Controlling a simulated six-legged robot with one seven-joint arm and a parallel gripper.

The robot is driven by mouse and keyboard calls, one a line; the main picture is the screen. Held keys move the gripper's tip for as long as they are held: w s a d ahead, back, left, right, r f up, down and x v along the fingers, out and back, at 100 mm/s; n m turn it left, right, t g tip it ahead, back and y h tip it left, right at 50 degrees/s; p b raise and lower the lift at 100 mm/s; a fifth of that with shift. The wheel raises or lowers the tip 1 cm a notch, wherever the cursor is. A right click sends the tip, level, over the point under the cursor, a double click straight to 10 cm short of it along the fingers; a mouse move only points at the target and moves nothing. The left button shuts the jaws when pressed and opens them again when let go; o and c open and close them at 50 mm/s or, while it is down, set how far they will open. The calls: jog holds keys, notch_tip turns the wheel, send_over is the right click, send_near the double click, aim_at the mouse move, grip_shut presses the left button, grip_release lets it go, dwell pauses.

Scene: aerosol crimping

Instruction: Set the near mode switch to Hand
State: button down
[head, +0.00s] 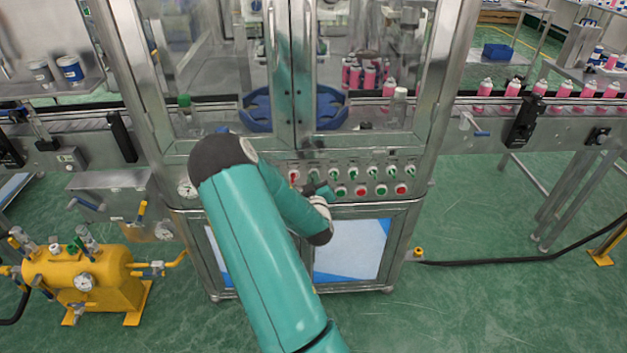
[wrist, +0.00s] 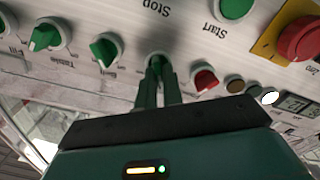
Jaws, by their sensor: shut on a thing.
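The mode switch is a small green knob (wrist: 155,60) on the control panel. In the wrist view, my gripper (wrist: 156,72) is shut on it, one dark finger on each side. That view is upside down, and the fingers hide part of the knob and its position marks, so I cannot read its setting. In the head view, my gripper (head: 324,192) reaches the left part of the panel (head: 425,178) below the glass doors. My arm covers part of the panel there.
A red knob (wrist: 205,80) sits close right of my fingers in the wrist view, and another green knob (wrist: 105,50) to their left. A red mushroom button (wrist: 300,38) stands out at the far right. A yellow pump unit (head: 85,275) stands on the floor at left.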

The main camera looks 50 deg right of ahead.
jog(key=shift+f, duration=0.15)
jog(key=c, duration=1.5)
grip_release()
jog(key=shift+c, duration=0.2)
jog(key=shift+s+a, duration=0.1)
jog(key=v, duration=1.3)
jog(key=shift+s+a, duration=0.25)
jog(key=shift+w, duration=0.1)
